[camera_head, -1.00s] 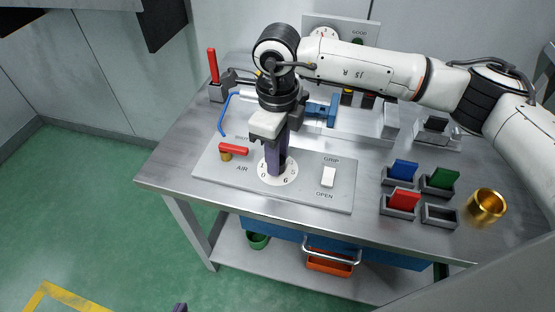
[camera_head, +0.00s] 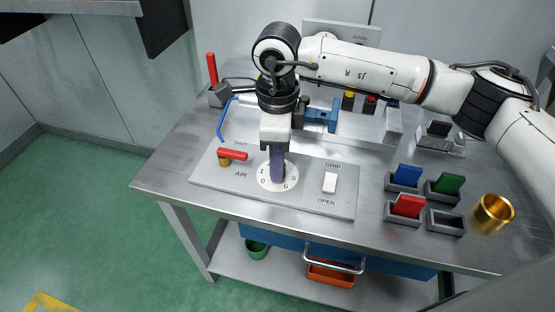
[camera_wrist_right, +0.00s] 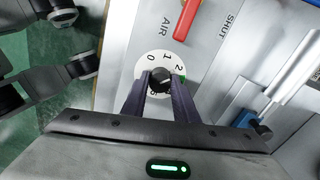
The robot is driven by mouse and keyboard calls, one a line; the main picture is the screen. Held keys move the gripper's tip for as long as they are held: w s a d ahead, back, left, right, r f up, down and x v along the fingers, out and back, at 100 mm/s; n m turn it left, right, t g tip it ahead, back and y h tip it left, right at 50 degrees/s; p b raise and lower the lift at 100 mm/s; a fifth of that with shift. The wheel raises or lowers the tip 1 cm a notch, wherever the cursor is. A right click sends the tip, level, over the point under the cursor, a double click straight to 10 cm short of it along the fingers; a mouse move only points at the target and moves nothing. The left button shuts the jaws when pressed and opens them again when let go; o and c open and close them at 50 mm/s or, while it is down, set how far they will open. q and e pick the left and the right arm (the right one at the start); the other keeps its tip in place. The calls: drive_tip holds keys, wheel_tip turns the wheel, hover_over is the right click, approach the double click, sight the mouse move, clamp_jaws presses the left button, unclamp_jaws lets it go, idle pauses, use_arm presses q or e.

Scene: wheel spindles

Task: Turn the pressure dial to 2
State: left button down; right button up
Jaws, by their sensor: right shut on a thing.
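The pressure dial is a white numbered disc (camera_head: 263,185) on the grey panel; the head view shows 0, 1, 5 and 6 around it. My right gripper (camera_head: 277,179) points down over its middle and hides the knob there. In the right wrist view, the disc (camera_wrist_right: 147,64) shows 0, 1 and 2, with a green mark beside the 2. The black knob (camera_wrist_right: 165,78) sits between the two fingertips of my right gripper (camera_wrist_right: 162,84), which is shut on it. I cannot read for sure which number the knob points to.
On the same panel are a red AIR lever (camera_head: 233,155) left of the dial and a white GRIP/OPEN switch (camera_head: 330,182) to its right. Coloured blocks in grey holders and a brass cup (camera_head: 492,212) stand at the right. A blue clamp (camera_head: 321,116) is behind.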

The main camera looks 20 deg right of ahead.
drive_tip(key=shift+r, duration=0.1)
drive_tip(key=o, duration=1.1)
drive_tip(key=shift+c, duration=0.2)
wheel_tip(320, 180, up, 10)
drive_tip(key=shift+r+p, duration=0.15)
drive_tip(key=shift+p, duration=0.25)
